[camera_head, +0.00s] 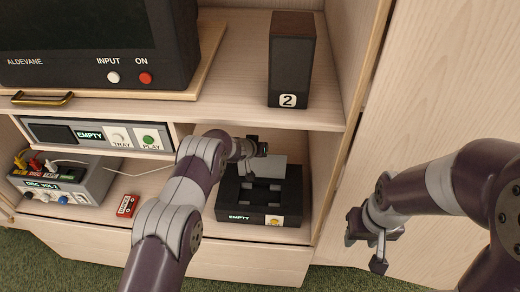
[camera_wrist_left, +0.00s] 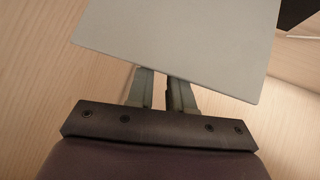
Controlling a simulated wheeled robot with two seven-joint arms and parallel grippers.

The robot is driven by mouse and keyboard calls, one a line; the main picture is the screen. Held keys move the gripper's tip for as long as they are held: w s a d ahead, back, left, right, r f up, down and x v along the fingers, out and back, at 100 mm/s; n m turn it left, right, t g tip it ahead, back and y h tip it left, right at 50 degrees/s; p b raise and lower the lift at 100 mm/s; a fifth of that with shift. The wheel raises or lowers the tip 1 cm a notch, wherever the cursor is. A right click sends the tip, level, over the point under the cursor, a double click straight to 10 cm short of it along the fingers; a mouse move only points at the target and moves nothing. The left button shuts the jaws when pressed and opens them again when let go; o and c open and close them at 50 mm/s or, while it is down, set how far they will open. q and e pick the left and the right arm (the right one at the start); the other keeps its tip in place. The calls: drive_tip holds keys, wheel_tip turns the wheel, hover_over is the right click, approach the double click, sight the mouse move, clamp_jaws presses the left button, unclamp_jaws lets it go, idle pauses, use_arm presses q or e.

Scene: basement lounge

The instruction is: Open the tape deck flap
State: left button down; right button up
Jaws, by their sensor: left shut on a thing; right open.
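The black tape deck (camera_head: 236,207) sits on the lower shelf, with an EMPTY label and a yellow button on its front. Its light grey flap (camera_head: 275,172) stands tilted up above the deck's dark recess. My left gripper (camera_head: 258,149) is at the flap's upper edge, partly hidden by its own arm. In the left wrist view the fingers (camera_wrist_left: 160,84) are shut on the edge of the flat grey flap (camera_wrist_left: 185,40). My right gripper (camera_head: 372,238) is open and empty, right of the deck in front of the pale panel.
A red cassette (camera_head: 127,206) lies left of my left arm. A grey box with knobs and plugs (camera_head: 70,185) and a player with TRAY and PLAY buttons (camera_head: 100,135) are further left. A speaker marked 2 (camera_head: 291,60) and a television (camera_head: 95,40) stand on the shelf above.

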use_arm(q)
drive_tip(key=shift+f, duration=0.15)
drive_tip(key=c, duration=1)
unclamp_jaws()
drive_tip(key=shift+a, duration=0.15)
drive_tip(key=shift+w, duration=0.1)
use_arm(e)
drive_tip(key=shift+w, duration=0.1)
